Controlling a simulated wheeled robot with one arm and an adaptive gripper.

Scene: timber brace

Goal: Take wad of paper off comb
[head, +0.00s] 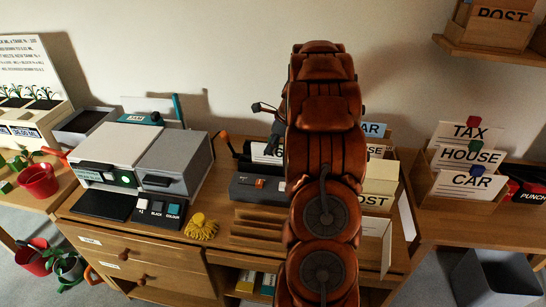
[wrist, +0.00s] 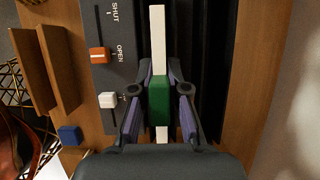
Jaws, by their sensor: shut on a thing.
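In the wrist view my gripper (wrist: 159,88) is shut on a green block-like piece (wrist: 158,101). A narrow white strip, apparently the edge of the wad of paper (wrist: 158,40), runs through this green piece and shows above and below it. The strip stands over the dark slots of a grey device (wrist: 121,75) marked SHUT and OPEN, with an orange slider (wrist: 99,55) near OPEN. The comb itself cannot be made out; whether the paper touches it cannot be told. In the head view the grey device (head: 246,188) shows left of my arm, which hides my fingertips.
A grey machine (head: 180,160) stands left on the desk (head: 205,222), with a yellow crumpled thing (head: 201,226) beside it. A card holder (head: 462,180) with TAX, HOUSE and CAR cards stands right, and a grey bin (head: 492,282) below.

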